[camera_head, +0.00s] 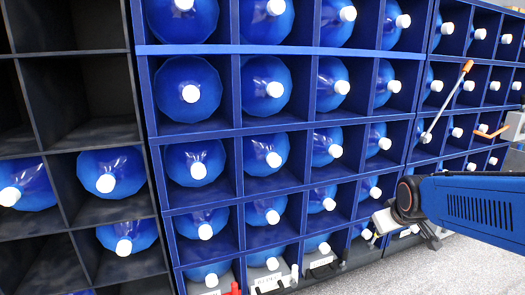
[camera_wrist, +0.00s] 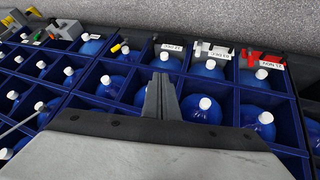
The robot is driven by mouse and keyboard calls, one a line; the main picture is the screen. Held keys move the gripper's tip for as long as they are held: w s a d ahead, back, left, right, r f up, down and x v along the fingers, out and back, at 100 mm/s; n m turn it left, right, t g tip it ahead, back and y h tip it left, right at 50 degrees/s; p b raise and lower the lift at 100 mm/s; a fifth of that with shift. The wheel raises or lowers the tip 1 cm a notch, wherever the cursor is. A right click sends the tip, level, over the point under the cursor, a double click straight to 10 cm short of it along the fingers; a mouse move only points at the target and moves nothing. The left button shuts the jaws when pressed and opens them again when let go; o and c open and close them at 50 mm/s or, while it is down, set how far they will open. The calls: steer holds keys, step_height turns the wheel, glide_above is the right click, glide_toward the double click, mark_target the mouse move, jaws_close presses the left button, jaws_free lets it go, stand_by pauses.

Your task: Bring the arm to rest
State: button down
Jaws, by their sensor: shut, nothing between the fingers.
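My arm, blue with a dark joint, reaches in from the right edge of the head view. My gripper (camera_head: 432,238) is at its end, in front of the lower right part of the blue rack, and is small and partly hidden there. In the wrist view the two grey fingers of my gripper (camera_wrist: 162,92) are together, with nothing visible between them. They point across the rack's compartments. I cannot tell how far they are from the bottles.
The blue rack (camera_head: 235,133) holds many blue bottles with white caps. A black rack (camera_head: 87,146) stands left, partly empty. A thin orange-tipped rod (camera_head: 447,100) slants across the right side. Labels and a red clip (camera_wrist: 262,57) line one rack edge. Grey floor (camera_head: 465,270) is clear at lower right.

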steer(key=s+a+m+g, duration=0.1)
steer(key=s+a, duration=0.1)
steer(key=s, duration=0.9)
steer(key=s+a+f+m+g+y, duration=0.1)
steer(key=s+a, duration=0.2)
steer(key=s, duration=0.8)
steer(key=shift+a+f+g, duration=0.15)
steer(key=shift+f+g, duration=0.15)
steer(key=c, duration=2.4)
jaws_free()
steer(key=shift+c, duration=0.2)
